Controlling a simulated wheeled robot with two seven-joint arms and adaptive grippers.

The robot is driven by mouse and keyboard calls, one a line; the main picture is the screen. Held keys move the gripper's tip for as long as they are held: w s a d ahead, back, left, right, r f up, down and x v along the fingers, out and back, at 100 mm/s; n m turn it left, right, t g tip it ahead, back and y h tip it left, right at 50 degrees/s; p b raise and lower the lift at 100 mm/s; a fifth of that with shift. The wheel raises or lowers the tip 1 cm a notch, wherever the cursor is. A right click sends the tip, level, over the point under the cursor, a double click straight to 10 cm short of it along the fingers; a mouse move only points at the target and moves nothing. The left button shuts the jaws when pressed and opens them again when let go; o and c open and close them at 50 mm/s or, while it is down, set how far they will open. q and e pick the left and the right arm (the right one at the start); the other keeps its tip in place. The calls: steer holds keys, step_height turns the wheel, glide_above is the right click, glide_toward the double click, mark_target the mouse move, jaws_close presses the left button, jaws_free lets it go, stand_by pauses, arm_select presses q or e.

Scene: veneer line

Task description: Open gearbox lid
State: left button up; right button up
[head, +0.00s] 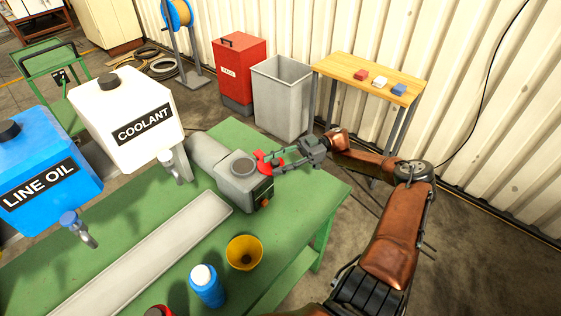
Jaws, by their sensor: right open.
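The grey gearbox (243,187) stands on the green table near its back right corner. A round grey ring (243,167) shows on its top; I cannot tell whether this is the lid or an opening. A red part (265,161) sits at the gearbox's upper right edge, where my right gripper (279,159) reaches in from the right. The right fingers are open around or beside this red part; contact is unclear. My left gripper is out of view.
A white coolant tank (126,105) and a blue line oil tank (42,160) stand left. Behind are a grey bin (281,95) and a wooden table (365,75).

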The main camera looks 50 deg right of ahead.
steer(key=v, duration=1.2)
steer(key=shift+w, duration=0.1)
stand_by(0.4)
